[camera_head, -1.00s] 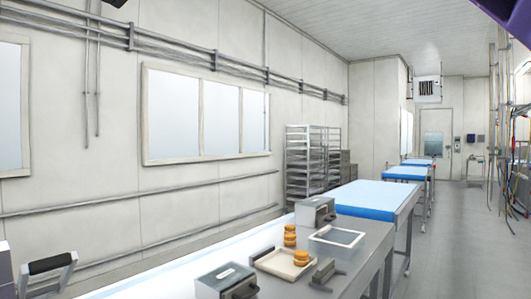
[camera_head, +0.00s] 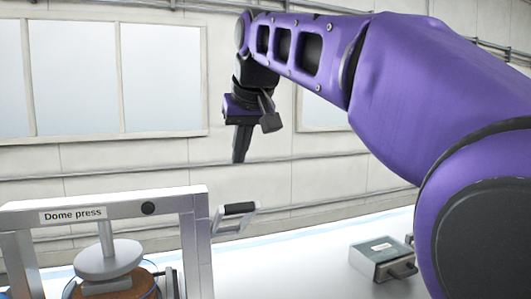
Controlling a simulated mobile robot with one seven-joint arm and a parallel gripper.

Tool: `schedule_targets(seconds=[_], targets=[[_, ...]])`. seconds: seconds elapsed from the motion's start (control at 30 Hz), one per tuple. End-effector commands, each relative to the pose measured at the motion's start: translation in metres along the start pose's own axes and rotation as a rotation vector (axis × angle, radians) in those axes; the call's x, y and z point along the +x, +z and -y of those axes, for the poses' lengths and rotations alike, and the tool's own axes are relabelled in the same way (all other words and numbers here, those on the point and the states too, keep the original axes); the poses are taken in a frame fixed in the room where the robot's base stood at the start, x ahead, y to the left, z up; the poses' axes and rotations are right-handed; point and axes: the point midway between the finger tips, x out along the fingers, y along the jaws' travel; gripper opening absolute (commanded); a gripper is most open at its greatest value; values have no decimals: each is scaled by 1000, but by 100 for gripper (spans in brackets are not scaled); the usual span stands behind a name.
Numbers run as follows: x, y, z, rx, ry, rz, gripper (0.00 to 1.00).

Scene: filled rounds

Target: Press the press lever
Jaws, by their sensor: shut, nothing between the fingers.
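The dome press (camera_head: 118,205) stands at the lower left, a grey metal frame labelled "Dome press". A round metal plate (camera_head: 108,260) hangs inside it above a brown round item (camera_head: 120,284). The press lever (camera_head: 238,211) has a black grip on a grey bracket at the right side of the frame. My gripper (camera_head: 239,158) points down, its fingers together with nothing seen between them. In the picture it is above the lever's grip, with a gap between them. How far apart they are in depth I cannot tell.
My purple arm covers the upper right. A grey box with a handle (camera_head: 382,258) sits on the pale worktop (camera_head: 310,262) to the right. The worktop between the press and the box is clear. A wall with windows (camera_head: 80,80) stands behind.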

Motion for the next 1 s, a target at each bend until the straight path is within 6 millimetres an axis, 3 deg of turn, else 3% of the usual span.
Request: schedule_targets(seconds=[0.03, 0.3, 0.6, 1.0], targets=[[14, 2, 0, 0, 0, 3, 0], [71, 2, 0, 0, -1, 1, 0], [74, 35, 0, -1, -1, -2, 0], [74, 39, 0, 0, 0, -1, 0]])
